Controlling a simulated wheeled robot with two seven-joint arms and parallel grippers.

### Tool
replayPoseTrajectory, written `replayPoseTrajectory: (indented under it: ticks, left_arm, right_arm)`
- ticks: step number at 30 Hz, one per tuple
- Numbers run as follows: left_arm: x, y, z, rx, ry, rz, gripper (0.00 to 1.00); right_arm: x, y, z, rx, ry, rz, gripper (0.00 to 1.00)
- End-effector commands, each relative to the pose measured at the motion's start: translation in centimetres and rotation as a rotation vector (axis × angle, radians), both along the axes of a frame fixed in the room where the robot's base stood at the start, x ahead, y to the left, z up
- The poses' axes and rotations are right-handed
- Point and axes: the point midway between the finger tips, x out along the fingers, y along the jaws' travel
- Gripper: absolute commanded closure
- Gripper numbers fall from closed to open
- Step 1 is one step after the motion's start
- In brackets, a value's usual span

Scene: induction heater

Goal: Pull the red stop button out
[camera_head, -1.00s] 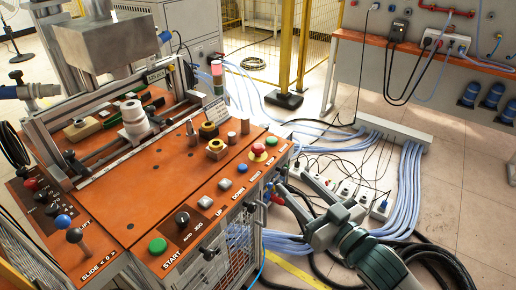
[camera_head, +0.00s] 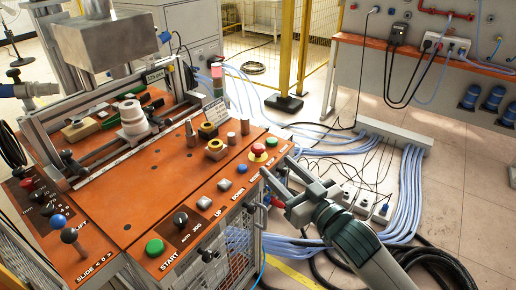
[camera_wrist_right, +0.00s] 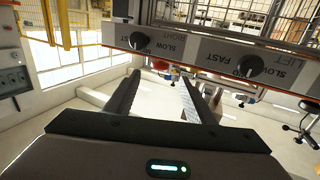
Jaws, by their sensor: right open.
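The red stop button (camera_head: 258,149) is a red mushroom head on a yellow base, at the right end of the orange console's front row of controls. My right gripper (camera_head: 275,166) is beside the console's right front edge, just to the right of and below the button in the head view. Its two fingers are apart, with nothing seen between them and a gap to the button. The right wrist view shows the open fingers (camera_wrist_right: 160,78) and a small red shape (camera_wrist_right: 160,63) beyond their tips, partly hidden; I cannot tell if it is the button. My left gripper is not in view.
The orange console (camera_head: 150,205) carries a green start button (camera_head: 155,248), a black knob (camera_head: 180,219) and levers. Brass and steel parts stand behind the red button. Blue cables (camera_head: 410,190) and a power strip (camera_head: 355,200) lie on the floor at right.

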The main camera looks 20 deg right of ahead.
Motion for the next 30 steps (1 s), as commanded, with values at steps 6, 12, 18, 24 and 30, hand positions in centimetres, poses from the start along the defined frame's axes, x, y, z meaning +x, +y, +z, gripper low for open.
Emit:
replayPoseTrajectory:
  ticks: [6, 12, 18, 24, 30]
  left_arm:
    - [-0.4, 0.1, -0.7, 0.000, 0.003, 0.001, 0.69]
    - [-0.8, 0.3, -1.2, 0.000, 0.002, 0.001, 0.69]
    - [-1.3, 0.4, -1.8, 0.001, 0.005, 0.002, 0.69]
    - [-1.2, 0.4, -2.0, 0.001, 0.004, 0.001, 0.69]
    - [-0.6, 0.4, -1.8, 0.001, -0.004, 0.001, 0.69]
  right_arm:
    - [3.7, 1.0, 0.2, 0.000, -0.002, -0.001, 0.51]
    - [7.0, 1.9, 0.2, -0.001, -0.001, -0.001, 0.51]
    - [9.3, 2.5, 0.1, -0.001, -0.001, -0.001, 0.51]
    - [10.1, 2.8, 0.0, -0.001, 0.000, 0.000, 0.51]
    - [10.2, 2.8, 0.0, -0.001, 0.000, 0.000, 0.51]
